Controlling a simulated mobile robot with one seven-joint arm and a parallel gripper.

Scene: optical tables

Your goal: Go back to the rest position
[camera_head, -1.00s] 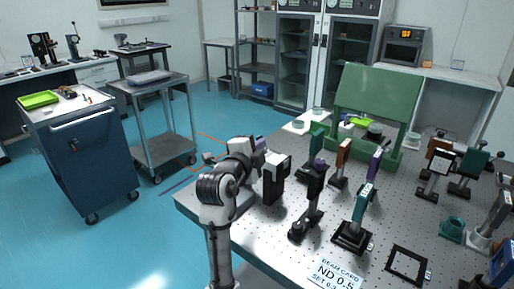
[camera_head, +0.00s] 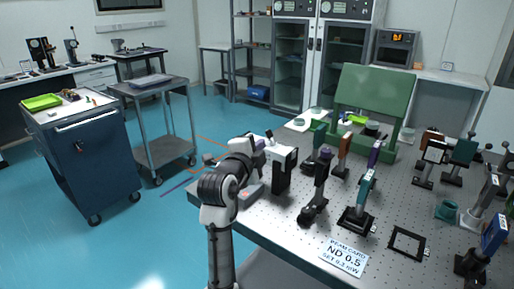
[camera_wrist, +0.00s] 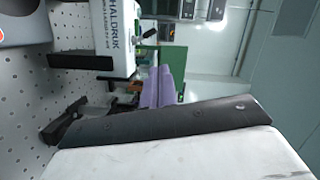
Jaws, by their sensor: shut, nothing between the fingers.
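My arm reaches up from the bottom middle of the head view, beside the left corner of the perforated optical table (camera_head: 300,238). My gripper (camera_head: 260,145) is at the arm's far end, just left of a white-faced instrument on a black body (camera_head: 284,158). In the wrist view my gripper's lilac fingers (camera_wrist: 165,86) lie together, with nothing seen between them. The white instrument with dark lettering (camera_wrist: 121,38) stands close to them at upper left. From these views I cannot tell the exact gap between gripper and instrument.
Several optic mounts stand on the table, with a green panel (camera_head: 374,92) behind them. A blue drawer cart (camera_head: 85,155) and a grey trolley (camera_head: 165,150) stand left.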

